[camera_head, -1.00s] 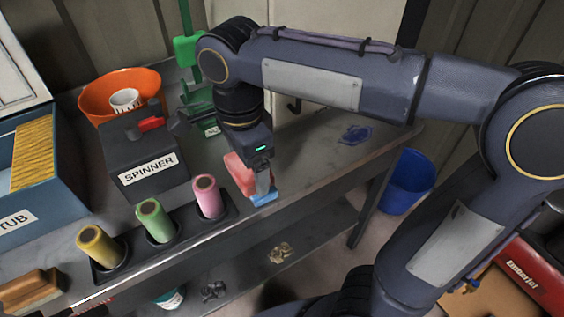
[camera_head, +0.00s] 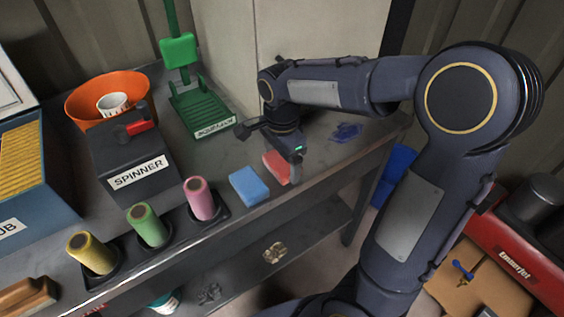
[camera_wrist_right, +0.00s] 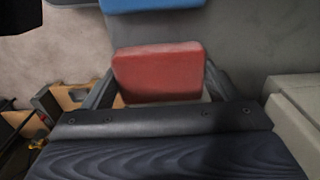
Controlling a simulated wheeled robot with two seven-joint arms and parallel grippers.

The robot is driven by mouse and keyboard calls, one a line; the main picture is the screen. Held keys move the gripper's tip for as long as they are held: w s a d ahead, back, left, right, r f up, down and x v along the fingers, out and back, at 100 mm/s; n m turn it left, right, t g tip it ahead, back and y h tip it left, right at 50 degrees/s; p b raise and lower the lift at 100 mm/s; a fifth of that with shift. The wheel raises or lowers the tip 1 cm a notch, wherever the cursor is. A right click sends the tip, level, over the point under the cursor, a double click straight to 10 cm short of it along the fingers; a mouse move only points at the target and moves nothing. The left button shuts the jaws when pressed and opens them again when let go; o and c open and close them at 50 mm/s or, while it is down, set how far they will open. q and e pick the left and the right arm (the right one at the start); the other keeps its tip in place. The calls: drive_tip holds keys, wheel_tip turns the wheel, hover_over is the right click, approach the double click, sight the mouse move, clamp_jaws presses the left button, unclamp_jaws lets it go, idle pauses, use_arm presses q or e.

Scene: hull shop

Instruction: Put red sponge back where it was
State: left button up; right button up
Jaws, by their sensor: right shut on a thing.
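The red sponge (camera_head: 276,167) is in my right gripper (camera_head: 291,176), at the front edge of the bench, right of the blue sponge. In the right wrist view the red sponge (camera_wrist_right: 158,72) sits between the two fingers of the right gripper (camera_wrist_right: 160,90). The blue sponge (camera_head: 249,186) lies on the bench near the front edge, apart from the red one. It also shows at the top of the right wrist view (camera_wrist_right: 150,4). I cannot tell whether the red sponge touches the bench top. My left gripper is not in view.
A rack with yellow, green and pink rolls (camera_head: 201,199) stands left of the blue sponge. The spinner box (camera_head: 132,155), orange bowl (camera_head: 88,97) and green stand (camera_head: 200,108) are farther back. A blue patch (camera_head: 346,132) marks the bench at the right. A blue bin (camera_head: 392,174) stands beyond the bench.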

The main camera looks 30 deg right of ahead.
sight(282, 161)
drive_tip(key=shift+f, duration=0.5)
drive_tip(key=shift+f, duration=0.1)
drive_tip(key=o, duration=0.8)
drive_tip(key=shift+r, duration=0.5)
wheel_tip(282, 161, up, 11)
drive_tip(key=p, duration=0.1)
drive_tip(key=s+a+f+n+t+y, duration=0.1)
drive_tip(key=s+f+n+t, duration=0.1)
drive_tip(key=s+n, duration=0.3)
drive_tip(key=s+a+f+n+t+y, duration=0.1)
drive_tip(key=s+f+n, duration=0.1)
drive_tip(key=s+n, duration=0.3)
drive_tip(key=s+a+f+n+t+y, duration=0.1)
drive_tip(key=s+a+f+n+t, duration=0.1)
drive_tip(key=s+n, duration=0.3)
drive_tip(key=shift+s+a+f+n+t+y, duration=0.1)
drive_tip(key=shift+s+f+n+t+y, duration=0.1)
drive_tip(key=shift+s, duration=0.3)
drive_tip(key=shift+s+f+n+t+y, duration=0.1)
drive_tip(key=shift+s+f+y, duration=0.1)
drive_tip(key=shift+s, duration=0.3)
